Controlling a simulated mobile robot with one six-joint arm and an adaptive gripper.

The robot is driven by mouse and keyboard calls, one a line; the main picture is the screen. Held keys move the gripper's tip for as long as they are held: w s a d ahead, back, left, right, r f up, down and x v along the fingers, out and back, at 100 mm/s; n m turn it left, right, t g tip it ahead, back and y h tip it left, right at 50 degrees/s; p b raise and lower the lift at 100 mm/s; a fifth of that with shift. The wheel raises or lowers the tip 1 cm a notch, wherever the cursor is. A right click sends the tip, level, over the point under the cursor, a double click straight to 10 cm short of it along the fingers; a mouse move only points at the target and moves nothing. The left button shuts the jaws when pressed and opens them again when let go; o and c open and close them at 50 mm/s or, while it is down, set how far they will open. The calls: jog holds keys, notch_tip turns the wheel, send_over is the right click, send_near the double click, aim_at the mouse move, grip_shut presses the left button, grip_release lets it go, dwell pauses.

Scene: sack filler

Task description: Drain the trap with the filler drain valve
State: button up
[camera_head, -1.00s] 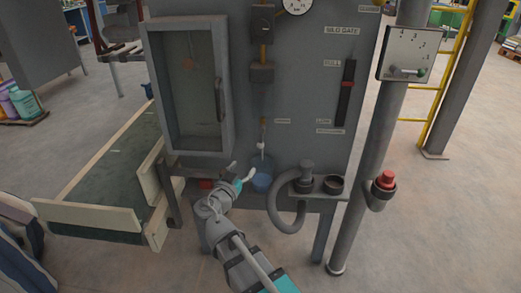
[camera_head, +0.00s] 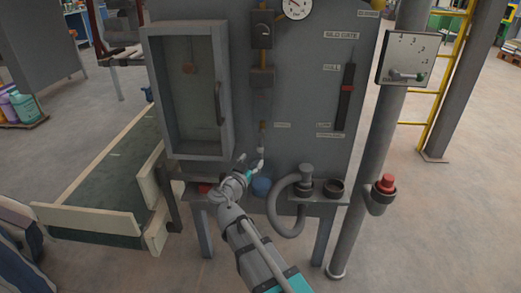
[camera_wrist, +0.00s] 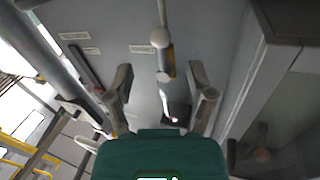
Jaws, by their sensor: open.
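The drain valve (camera_head: 262,140) hangs low on the grey filler panel, below the sight line, with a small brass-coloured body and a pale stem. In the wrist view the valve's pale rounded part (camera_wrist: 160,39) and a thin, light-tipped piece below it show between my fingers. My gripper (camera_head: 250,163) is open just in front of and below the valve. In the wrist view my gripper (camera_wrist: 162,85) has one finger on each side of the valve, with gaps visible. Contact cannot be told. A blue cup (camera_head: 262,187) stands on the ledge below, partly hidden by my gripper.
A glass-fronted cabinet (camera_head: 188,88) is to the left of the valve. A curved grey hose (camera_head: 277,212) and a dark cup (camera_head: 333,188) are to the right on the ledge. A red button (camera_head: 384,183) is on the post. A conveyor (camera_head: 100,185) lies left.

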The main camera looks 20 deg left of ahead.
aim_at(259, 151)
jog(key=w, duration=0.7)
jog(key=shift+w+d, duration=0.2)
jog(key=shift+w, duration=0.05)
jog(key=shift+c, duration=0.3)
grip_shut()
